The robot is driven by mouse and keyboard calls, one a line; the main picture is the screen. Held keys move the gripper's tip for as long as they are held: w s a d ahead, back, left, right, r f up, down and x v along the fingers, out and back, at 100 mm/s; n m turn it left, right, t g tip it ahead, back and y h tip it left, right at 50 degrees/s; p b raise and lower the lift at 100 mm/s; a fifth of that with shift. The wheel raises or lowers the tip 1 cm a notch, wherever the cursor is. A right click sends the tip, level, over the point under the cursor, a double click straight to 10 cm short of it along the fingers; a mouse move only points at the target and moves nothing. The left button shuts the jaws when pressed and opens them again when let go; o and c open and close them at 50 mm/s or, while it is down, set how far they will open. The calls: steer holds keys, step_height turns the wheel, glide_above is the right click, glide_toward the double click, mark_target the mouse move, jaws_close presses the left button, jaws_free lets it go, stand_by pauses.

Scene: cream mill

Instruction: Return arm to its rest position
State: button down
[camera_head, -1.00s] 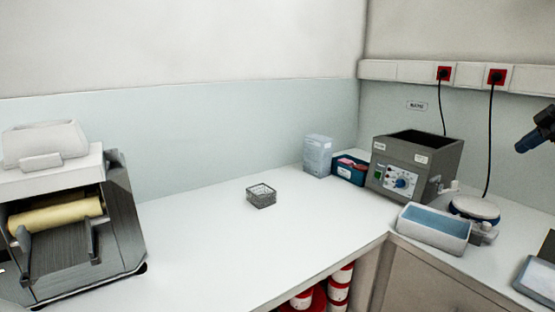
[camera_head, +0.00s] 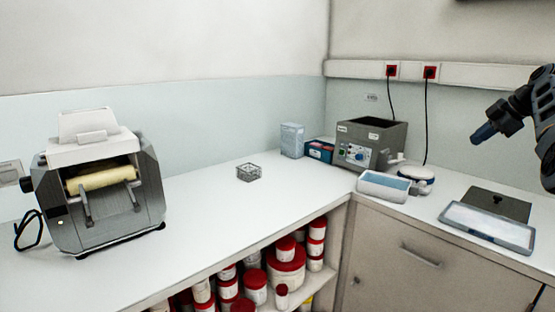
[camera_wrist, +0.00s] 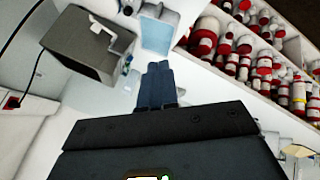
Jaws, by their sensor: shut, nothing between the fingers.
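My gripper (camera_head: 484,133) is at the right of the head view, raised above the right-hand counter and pointing down and left. Its fingers are shut with nothing between them. In the wrist view the blue-grey fingers (camera_wrist: 157,84) lie together at the middle, in front of the counter. My gripper touches nothing that I can see.
A three-roll mill (camera_head: 95,190) stands at left. A wire basket (camera_head: 249,173) sits mid-counter. A grey bath unit (camera_head: 370,145), a white tray (camera_head: 384,187) and a balance (camera_head: 415,174) stand at the corner. A flat tray (camera_head: 487,228) lies below my gripper. Red-lidded jars (camera_head: 286,268) fill the shelf.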

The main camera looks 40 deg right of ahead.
steer(key=w+a+f+m+h+b, duration=0.1)
steer(key=w+a+f, duration=0.35)
steer(key=f, duration=0.55)
steer(key=w+a+f+m+b, duration=0.1)
steer(key=w+a+f, duration=0.2)
steer(key=a+f, duration=0.5)
steer(key=w+a+f+m+h+b, duration=0.1)
steer(key=w+a+f, duration=0.2)
steer(key=f, duration=1)
steer(key=s+a+f+m+h+b, duration=0.1)
steer(key=s+a+f+m+b, duration=0.1)
steer(key=a+f, duration=1.7)
steer(key=s+a+m+t+b, duration=0.1)
steer(key=s+a, duration=0.5)
steer(key=a, duration=0.3)
steer(key=s+a+t+b, duration=0.1)
steer(key=s+a, duration=0.4)
steer(key=a, duration=0.4)
steer(key=s+a+m+t, duration=0.1)
steer(key=s+a+t, duration=0.1)
steer(key=s+a, duration=0.55)
steer(key=s+a+r+t+y+b, duration=0.1)
steer(key=s+a+r+y, duration=0.1)
steer(key=s+a+r, duration=0.4)
steer(key=s+a+r+t+y+b, duration=0.2)
steer(key=s+a+r, duration=0.4)
steer(key=r, duration=0.7)
steer(key=shift+v, duration=1.15)
